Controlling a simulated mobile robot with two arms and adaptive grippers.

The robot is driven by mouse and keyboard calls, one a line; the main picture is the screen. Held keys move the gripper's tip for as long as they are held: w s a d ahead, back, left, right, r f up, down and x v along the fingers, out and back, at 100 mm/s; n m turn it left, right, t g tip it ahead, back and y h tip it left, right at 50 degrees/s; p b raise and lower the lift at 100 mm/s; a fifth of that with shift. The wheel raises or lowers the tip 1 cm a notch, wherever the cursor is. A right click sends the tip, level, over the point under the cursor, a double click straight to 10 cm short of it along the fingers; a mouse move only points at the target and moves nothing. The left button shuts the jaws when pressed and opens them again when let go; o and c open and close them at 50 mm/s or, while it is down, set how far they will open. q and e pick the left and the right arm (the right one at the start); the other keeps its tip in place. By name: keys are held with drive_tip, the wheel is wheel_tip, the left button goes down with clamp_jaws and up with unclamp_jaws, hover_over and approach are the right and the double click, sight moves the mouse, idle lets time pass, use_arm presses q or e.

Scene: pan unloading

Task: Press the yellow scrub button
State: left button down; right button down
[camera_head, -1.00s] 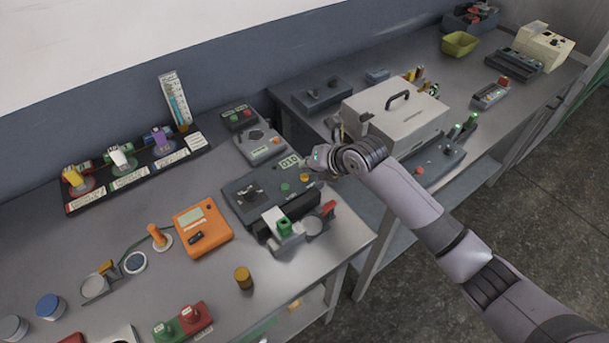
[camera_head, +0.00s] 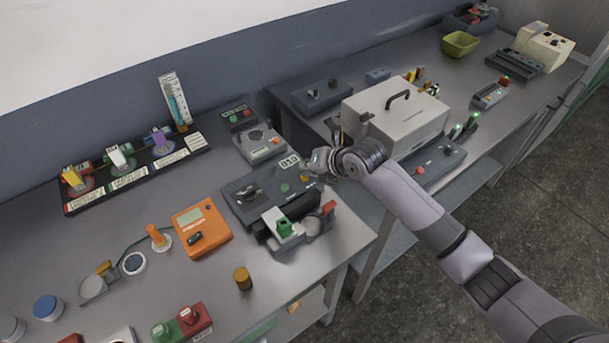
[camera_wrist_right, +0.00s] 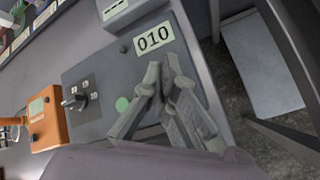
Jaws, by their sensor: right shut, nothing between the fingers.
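The dark grey control box (camera_head: 240,213) stands near the right end of the front bench. It carries a small numeric display (camera_head: 289,163), a black knob (camera_head: 248,191) and a green button (camera_head: 285,188). In the wrist view the display (camera_wrist_right: 154,37) reads 010, and the knob (camera_wrist_right: 79,101) and green button (camera_wrist_right: 122,104) show. My right gripper (camera_head: 309,171) is over the box's right side, below the display. In the wrist view its fingers (camera_wrist_right: 160,78) are together and empty. They cover the place of the yellow button, so contact cannot be told. My left gripper is not in view.
A white sample holder with a green part (camera_head: 283,228) stands at the box's front. An orange meter (camera_head: 203,230) is to its left, and a grey device (camera_head: 259,143) is behind it. A large beige case (camera_head: 385,120) stands to the right on the other bench.

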drive_tip(key=shift+f, duration=0.3)
drive_tip(key=shift+r, duration=0.15)
idle(0.3)
drive_tip(key=shift+r+p, duration=0.65)
drive_tip(key=shift+r, duration=0.15)
wheel_tip(320, 180, up, 5)
drive_tip(key=p, duration=0.4)
drive_tip(key=shift+r, duration=0.1)
idle(0.5)
